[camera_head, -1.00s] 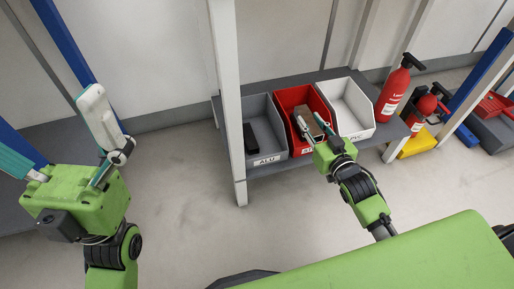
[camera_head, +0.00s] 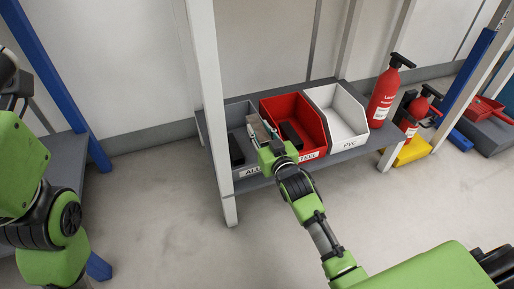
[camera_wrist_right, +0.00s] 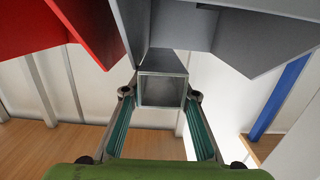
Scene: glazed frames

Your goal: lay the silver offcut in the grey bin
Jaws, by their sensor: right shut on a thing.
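The silver offcut is a square hollow tube. It shows end-on between my right fingers in the right wrist view (camera_wrist_right: 162,91) and as a small grey-brown bar in the head view (camera_head: 258,128). My right gripper (camera_head: 264,140) is shut on it, above the right side of the grey bin (camera_head: 247,172), close to the wall shared with the red bin. The grey bin bears a label that seems to read ALU, and a dark bar (camera_head: 236,151) lies in it. My left gripper's fingers are out of view; only green and black arm parts show at the left edge.
The red bin (camera_head: 316,135), with a dark block (camera_head: 291,135) in it, stands right of the grey bin. A white bin (camera_head: 352,142) stands beyond it. A red fire extinguisher (camera_head: 385,98) stands further right. A white post (camera_head: 210,110) rises left of the grey bin.

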